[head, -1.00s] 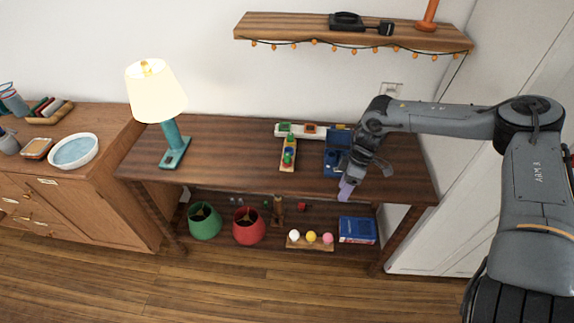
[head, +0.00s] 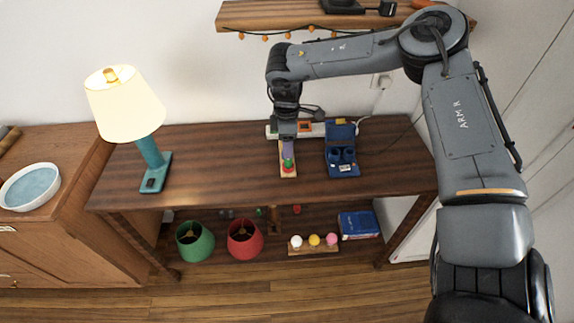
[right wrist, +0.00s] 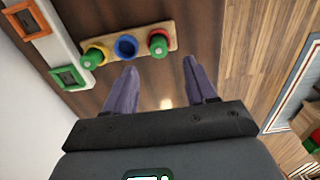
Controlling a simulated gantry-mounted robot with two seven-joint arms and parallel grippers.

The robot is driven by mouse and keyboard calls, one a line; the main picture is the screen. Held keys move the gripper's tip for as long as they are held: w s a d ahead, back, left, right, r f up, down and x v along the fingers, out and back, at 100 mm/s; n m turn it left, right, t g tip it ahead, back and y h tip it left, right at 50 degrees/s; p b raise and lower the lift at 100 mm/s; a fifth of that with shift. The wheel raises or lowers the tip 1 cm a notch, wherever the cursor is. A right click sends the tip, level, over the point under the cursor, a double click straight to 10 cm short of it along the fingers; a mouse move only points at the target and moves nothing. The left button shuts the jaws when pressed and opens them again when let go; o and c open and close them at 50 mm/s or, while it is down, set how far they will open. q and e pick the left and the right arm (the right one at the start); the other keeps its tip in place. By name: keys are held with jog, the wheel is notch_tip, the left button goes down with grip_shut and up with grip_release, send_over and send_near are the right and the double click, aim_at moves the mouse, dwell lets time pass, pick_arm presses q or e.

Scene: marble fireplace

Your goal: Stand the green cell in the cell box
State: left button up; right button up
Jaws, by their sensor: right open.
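My right gripper (head: 288,146) is open and empty, above the small wooden rack (head: 283,174) on the table. In the right wrist view its purple fingers (right wrist: 162,72) point toward the rack (right wrist: 138,44). The rack has yellow, blue and red rings. One green cell (right wrist: 92,58) stands in the yellow ring and another green cell (right wrist: 160,48) in the red ring; the blue ring looks empty. The fingertips are apart from both cells. In the head view the arm hides part of the rack. The blue cell box (head: 342,171) stands open to its right, with dark round wells. My left gripper is out of view.
A white strip (right wrist: 55,40) with orange and green square frames lies behind the rack. A teal lamp (head: 152,160) stands at the table's left. The table's right side is clear. Lampshades, balls and a blue book (head: 358,225) are on the lower shelf.

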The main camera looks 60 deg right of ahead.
aim_at(288, 163)
jog(key=shift+s+d+f+b, duration=0.1)
jog(key=shift+f+b, duration=0.3)
jog(key=shift+f, duration=1.25)
jog(key=shift+s+d+f+b, duration=0.1)
jog(key=shift+f+b, duration=0.3)
jog(key=shift+f, duration=1.2)
grip_shut()
